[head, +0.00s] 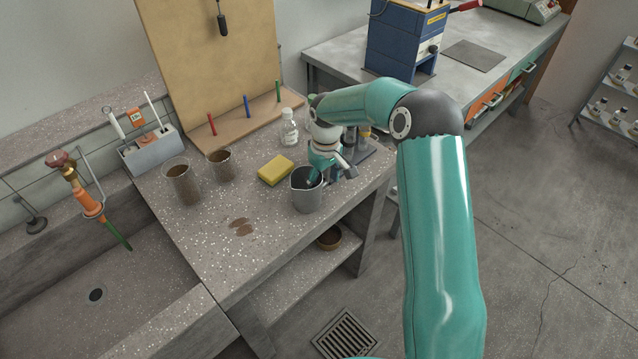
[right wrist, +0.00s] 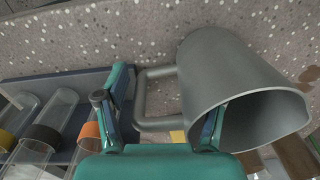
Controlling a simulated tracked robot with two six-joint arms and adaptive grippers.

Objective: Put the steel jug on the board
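The steel jug (head: 306,192) stands upright near the front right of the speckled bench; in the right wrist view its open mouth and grey body (right wrist: 235,85) fill the right side. My right gripper (head: 328,172) is over the jug's handle side. In the right wrist view its fingers (right wrist: 165,115) are spread, one at the jug's mouth and one outside the handle (right wrist: 142,95). I cannot tell whether they touch it. A tan board (head: 210,60) stands upright at the back, with a ledge holding red, blue and green pegs. My left gripper is not in view.
A yellow sponge (head: 275,170) lies just behind the jug. Brown stains (head: 241,226) mark the front bench. A sink (head: 95,312) lies at left.

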